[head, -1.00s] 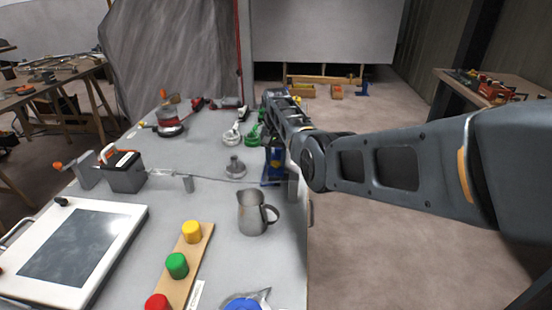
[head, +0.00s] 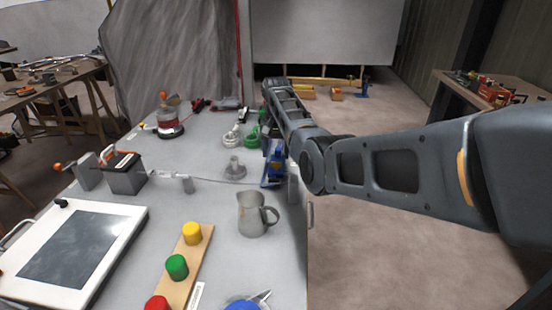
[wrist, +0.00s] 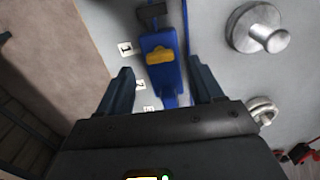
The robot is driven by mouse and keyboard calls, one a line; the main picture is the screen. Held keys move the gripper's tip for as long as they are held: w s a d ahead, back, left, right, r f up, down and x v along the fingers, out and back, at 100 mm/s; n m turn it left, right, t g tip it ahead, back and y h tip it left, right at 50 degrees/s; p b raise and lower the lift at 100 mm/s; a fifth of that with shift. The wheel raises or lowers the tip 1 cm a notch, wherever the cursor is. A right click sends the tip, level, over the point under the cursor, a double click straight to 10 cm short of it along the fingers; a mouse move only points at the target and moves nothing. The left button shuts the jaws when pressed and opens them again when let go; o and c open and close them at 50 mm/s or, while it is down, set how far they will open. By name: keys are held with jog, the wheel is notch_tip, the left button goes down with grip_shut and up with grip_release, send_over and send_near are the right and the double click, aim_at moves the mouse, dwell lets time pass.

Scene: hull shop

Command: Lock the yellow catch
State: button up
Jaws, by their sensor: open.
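The yellow catch (wrist: 160,56) sits on a blue block (wrist: 162,78) on a blue rail, in the upper middle of the wrist view. My gripper (wrist: 160,88) is open, with one dark finger on each side of the block and nothing held. Both fingers look apart from the block, and the catch lies beyond the fingertips in the picture. Small number labels (wrist: 125,48) run along the rail's left side. In the head view the blue fixture (head: 274,170) stands at the table's right edge, and my arm hides part of the area behind it.
A grey knob (wrist: 260,30) is right of the rail. In the head view a metal jug (head: 252,216) stands nearer, with a board of coloured buttons (head: 178,266) to its left. Green clamps (head: 252,136) lie behind. Open floor is right of the table.

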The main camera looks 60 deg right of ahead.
jog(key=shift+r, duration=2.05)
